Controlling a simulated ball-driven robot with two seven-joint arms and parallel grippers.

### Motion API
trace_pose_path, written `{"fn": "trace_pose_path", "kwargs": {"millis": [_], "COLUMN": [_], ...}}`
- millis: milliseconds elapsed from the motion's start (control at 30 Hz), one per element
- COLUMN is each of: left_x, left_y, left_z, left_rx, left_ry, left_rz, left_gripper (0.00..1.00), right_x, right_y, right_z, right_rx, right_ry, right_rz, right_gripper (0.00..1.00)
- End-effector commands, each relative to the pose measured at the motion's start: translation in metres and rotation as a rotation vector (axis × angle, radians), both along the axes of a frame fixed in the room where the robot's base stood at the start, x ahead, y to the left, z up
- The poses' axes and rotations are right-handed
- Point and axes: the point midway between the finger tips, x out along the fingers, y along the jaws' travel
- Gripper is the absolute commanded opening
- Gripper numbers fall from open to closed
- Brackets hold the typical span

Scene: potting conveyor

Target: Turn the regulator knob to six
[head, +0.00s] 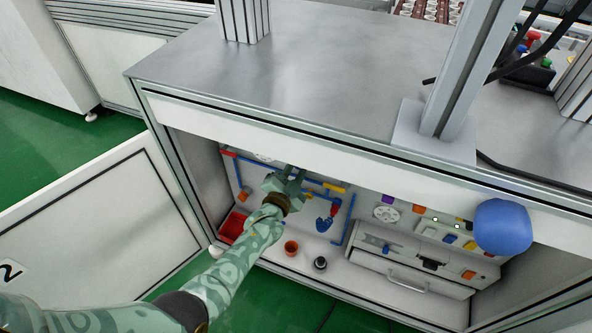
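My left gripper (290,176), on the green patterned arm from the lower left, reaches into the open cabinet under the bench, in front of its back panel. Its fingers are small and dark here; I cannot tell whether they are open or shut, or touching anything. A pale round dial (265,157) shows partly behind and left of the gripper, cut off by the cabinet's top edge. Another pale round dial (387,214) sits further right on the panel. I cannot tell which is the regulator, and no number is readable. My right gripper is not in view.
Blue pipes (349,222), a blue-and-red valve (328,217), a red bin (232,226), an orange pot (291,247) and a dark round item (320,263) are inside. A drawer unit (408,277) stands right. A blue ball (502,227) covers the right front. The cabinet door (95,225) hangs open left.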

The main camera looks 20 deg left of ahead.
Motion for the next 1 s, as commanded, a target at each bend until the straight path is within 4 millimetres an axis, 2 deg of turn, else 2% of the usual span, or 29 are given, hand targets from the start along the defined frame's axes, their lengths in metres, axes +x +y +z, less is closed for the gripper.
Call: {"fn": "trace_pose_path", "kwargs": {"millis": [133,600,1000], "left_x": [-0.002,-0.002,-0.002], "left_y": [-0.001,-0.001,-0.001], "left_z": [-0.005,-0.006,-0.005], "left_rx": [0.138,0.560,0.769], "left_ry": [0.004,-0.011,-0.018], "left_rz": [-0.001,-0.003,-0.003], "left_gripper": [0.02,0.02,0.02], "right_x": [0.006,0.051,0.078], "right_y": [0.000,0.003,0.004], "right_z": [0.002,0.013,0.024], "right_rx": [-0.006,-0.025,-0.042], "right_ry": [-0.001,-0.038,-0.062], "right_rz": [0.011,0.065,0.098], "right_gripper": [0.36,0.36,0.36]}}
